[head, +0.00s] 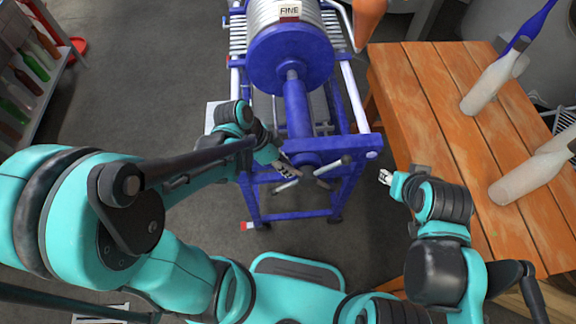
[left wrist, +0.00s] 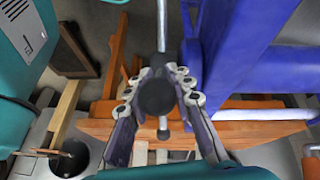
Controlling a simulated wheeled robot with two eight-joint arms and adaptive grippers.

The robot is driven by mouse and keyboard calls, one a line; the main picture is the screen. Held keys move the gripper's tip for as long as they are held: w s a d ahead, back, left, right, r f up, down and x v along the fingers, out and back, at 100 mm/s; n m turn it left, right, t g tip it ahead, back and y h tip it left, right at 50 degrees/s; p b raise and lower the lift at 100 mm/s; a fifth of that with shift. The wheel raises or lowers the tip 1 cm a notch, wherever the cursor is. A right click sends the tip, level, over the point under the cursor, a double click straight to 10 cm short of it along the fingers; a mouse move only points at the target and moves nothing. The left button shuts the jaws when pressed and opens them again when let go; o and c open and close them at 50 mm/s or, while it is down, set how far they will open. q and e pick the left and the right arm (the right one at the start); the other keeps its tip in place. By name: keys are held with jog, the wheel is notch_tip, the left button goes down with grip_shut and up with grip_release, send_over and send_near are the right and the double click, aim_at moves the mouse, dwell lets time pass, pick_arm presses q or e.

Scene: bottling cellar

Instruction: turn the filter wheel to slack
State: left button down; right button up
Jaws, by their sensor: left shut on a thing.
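The filter wheel (head: 322,171) is a set of metal bars on a hub at the front end of the blue screw shaft. My left gripper (head: 283,168) is at the left side of the wheel. The gripper partly hides the wheel's left side. My right gripper (head: 386,177) is apart from the wheel, to its right near the bench; its fingers are too small to read.
The blue filter press (head: 288,58) carries a "FINE" label (head: 289,10). A wooden bench (head: 440,110) on the right holds pale bottles (head: 490,85). A rack of bottles (head: 28,80) stands at far left. The grey floor between rack and press is clear.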

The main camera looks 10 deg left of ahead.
pick_arm(q)
jog(key=a+f+h+b, duration=0.1)
jog(key=b, duration=0.2)
jog(key=a+f+t+h+b, duration=0.1)
jog(key=f+h+b, duration=0.1)
jog(key=b, duration=0.1)
jog(key=s+a+f+h+b, duration=0.1)
jog(key=h+b, duration=0.1)
jog(key=b, duration=0.2)
jog(key=shift+f+t, duration=0.3)
jog(key=shift+t, duration=0.1)
jog(key=shift+f+h+b, duration=0.1)
jog(key=shift+h+b, duration=0.6)
jog(key=shift+b, duration=0.05)
jog(key=c, duration=1.5)
grip_release()
jog(key=shift+c, duration=0.2)
jog(key=shift+a, duration=0.1)
jog(key=v, duration=1.2)
jog(key=shift+s, duration=0.1)
